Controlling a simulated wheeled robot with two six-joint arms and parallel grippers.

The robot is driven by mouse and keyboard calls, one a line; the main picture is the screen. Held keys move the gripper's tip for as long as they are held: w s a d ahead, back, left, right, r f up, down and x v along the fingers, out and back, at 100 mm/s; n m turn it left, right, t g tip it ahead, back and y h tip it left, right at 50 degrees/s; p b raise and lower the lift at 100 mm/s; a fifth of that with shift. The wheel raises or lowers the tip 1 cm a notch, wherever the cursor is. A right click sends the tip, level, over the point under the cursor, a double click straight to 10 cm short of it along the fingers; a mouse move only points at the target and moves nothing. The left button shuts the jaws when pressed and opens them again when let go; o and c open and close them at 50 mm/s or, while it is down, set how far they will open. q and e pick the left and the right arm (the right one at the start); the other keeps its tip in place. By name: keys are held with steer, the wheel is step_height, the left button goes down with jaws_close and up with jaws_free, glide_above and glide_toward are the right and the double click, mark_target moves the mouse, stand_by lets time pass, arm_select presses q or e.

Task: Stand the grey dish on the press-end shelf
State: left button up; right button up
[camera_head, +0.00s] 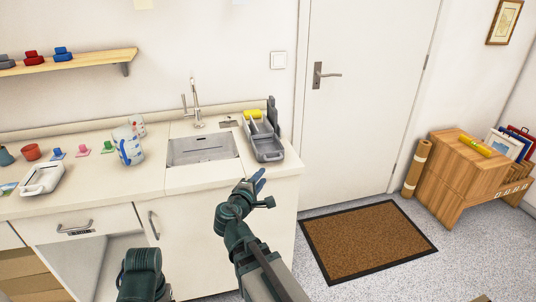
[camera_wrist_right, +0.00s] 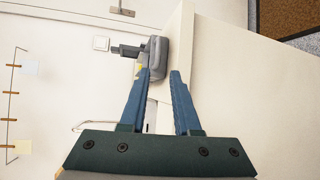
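A grey dish (camera_head: 267,150) with a dark upright part stands at the right end of the counter, beside the sink. A grey body with a dark handle-like part, seemingly the same dish (camera_wrist_right: 156,60), shows past my fingertips in the right wrist view. My right gripper (camera_head: 261,181) is open and empty at the counter's front right corner, short of the dish; its blue fingers (camera_wrist_right: 163,72) are spread. A wooden wall shelf (camera_head: 95,58) at upper left holds dark grey, red and blue pieces. Which shelf is the press-end one, I cannot tell.
A yellow sponge (camera_head: 252,113) lies behind the dish. The sink (camera_head: 202,149) with its tap (camera_head: 194,100) is to its left. A white tray (camera_head: 42,178), cups and small coloured pieces occupy the left counter. A doormat (camera_head: 367,241) lies on the floor at right.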

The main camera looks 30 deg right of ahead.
steer(key=b, duration=0.1)
glide_toward(276, 159)
steer(key=f+x, duration=0.1)
steer(key=x, duration=0.2)
steer(key=shift+r+b+x, duration=0.2)
steer(key=shift+b+x, duration=0.1)
steer(key=shift+x, duration=1.25)
steer(key=shift+r+b+x, duration=0.2)
steer(key=shift+b+x, duration=0.05)
steer(key=shift+x, duration=1.25)
jaws_close()
